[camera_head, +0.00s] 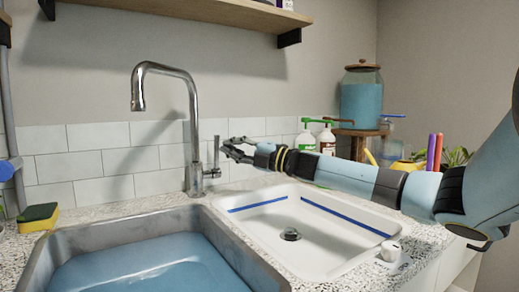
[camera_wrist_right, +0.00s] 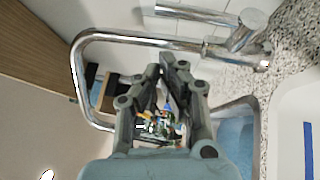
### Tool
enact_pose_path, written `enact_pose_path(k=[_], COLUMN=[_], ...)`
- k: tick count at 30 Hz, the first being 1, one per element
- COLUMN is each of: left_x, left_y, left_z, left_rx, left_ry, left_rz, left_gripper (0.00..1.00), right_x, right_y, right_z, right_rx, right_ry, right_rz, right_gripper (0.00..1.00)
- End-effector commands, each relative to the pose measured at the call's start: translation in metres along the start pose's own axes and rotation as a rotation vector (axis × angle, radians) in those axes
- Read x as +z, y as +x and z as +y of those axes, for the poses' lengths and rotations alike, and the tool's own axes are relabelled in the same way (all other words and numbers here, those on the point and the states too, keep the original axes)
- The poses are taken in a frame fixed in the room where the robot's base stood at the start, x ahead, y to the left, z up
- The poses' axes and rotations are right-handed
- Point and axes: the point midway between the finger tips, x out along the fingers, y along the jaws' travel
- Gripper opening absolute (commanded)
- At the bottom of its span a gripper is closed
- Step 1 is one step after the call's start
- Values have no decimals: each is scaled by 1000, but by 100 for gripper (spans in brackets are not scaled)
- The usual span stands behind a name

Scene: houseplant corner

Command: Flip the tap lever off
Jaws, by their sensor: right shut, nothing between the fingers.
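The chrome tap (camera_head: 194,120) stands behind the sinks, its curved spout over the left basin; no stream shows from it. Its lever (camera_head: 217,153) stands upright on the right side of the tap body. My right gripper (camera_head: 225,149) reaches in from the right, its shut, empty fingertips close beside the lever; I cannot tell whether they touch it. In the right wrist view the shut fingers (camera_wrist_right: 172,60) lie under the tap's pipe (camera_wrist_right: 130,37), with the lever (camera_wrist_right: 246,28) to their upper right. My left gripper is not in view.
The left basin (camera_head: 60,262) holds bluish water; the white right basin (camera_head: 330,250) is empty. A sponge (camera_head: 38,217) lies at the left. Bottles (camera_head: 327,140), a glass dispenser (camera_head: 361,98) and a small white object (camera_head: 391,251) sit to the right. A shelf (camera_head: 215,10) hangs above.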

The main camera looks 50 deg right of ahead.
Motion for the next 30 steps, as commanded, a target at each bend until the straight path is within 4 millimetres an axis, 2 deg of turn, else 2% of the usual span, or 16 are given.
enact_pose_path(k=[8,15,18,30], left_x=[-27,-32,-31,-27], left_y=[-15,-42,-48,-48], left_z=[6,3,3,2], left_rx=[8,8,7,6], left_ry=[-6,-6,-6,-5], left_rz=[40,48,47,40], left_gripper=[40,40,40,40], right_x=[0,0,0,0], right_y=[-32,-64,-72,-77], right_z=[9,16,17,14], right_rx=[-6,-4,-2,0], right_ry=[0,1,-1,0], right_rz=[3,3,3,1], right_gripper=[0,0,0,0])
